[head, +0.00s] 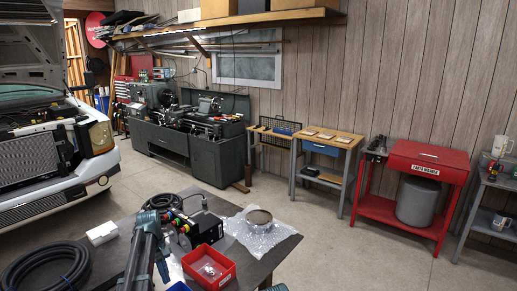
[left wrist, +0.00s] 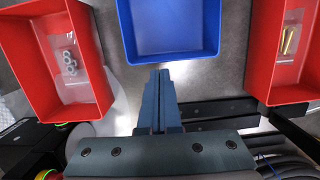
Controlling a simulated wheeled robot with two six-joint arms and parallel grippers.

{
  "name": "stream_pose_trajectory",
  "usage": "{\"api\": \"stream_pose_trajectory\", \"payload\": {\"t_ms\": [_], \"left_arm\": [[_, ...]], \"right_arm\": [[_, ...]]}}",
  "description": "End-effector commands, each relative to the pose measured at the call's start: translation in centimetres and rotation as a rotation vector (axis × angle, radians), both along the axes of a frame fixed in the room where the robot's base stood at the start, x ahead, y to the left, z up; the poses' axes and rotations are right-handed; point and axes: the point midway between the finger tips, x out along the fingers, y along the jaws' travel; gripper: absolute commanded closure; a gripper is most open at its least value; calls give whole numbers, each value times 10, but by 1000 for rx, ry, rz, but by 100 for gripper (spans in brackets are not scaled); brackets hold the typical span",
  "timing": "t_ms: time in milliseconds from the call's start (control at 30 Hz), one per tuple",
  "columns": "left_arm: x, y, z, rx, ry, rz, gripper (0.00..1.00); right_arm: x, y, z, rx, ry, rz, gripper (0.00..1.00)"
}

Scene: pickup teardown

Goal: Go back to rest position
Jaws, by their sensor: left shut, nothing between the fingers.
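My left gripper (left wrist: 158,74) shows in the left wrist view with its two dark blue-grey fingers together and nothing between them. Its tips point at the near edge of an empty blue bin (left wrist: 168,56). In the head view my left arm reaches over the dark table (head: 258,263), left of a red bin (head: 224,281). The fingertips are hard to make out there. A small teal piece at the bottom edge of the head view may be part of my right arm; my right gripper does not show.
The red bin holds a small bag. Another red bin (left wrist: 257,70) holds brass-coloured parts. A black box (head: 204,228), bubble wrap (head: 283,232), a coiled black hose (head: 80,270) and a white box (head: 102,233) lie on the table. A truck (head: 40,205) stands left.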

Motion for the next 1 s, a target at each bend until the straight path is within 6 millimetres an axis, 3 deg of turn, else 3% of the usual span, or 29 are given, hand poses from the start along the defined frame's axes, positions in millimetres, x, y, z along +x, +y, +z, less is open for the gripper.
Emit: {"api": "stream_pose_trajectory", "payload": {"t_ms": [367,500,767,1000], "left_arm": [[-34,-35,-1,13,-40,-137,100],[-55,-54,-2,22,-63,-224,100],[-116,-103,-3,50,-128,-468,100],[-187,-144,-3,85,-196,-749,100]], "right_arm": [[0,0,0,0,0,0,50],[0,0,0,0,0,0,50],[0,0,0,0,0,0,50],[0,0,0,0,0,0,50]]}}
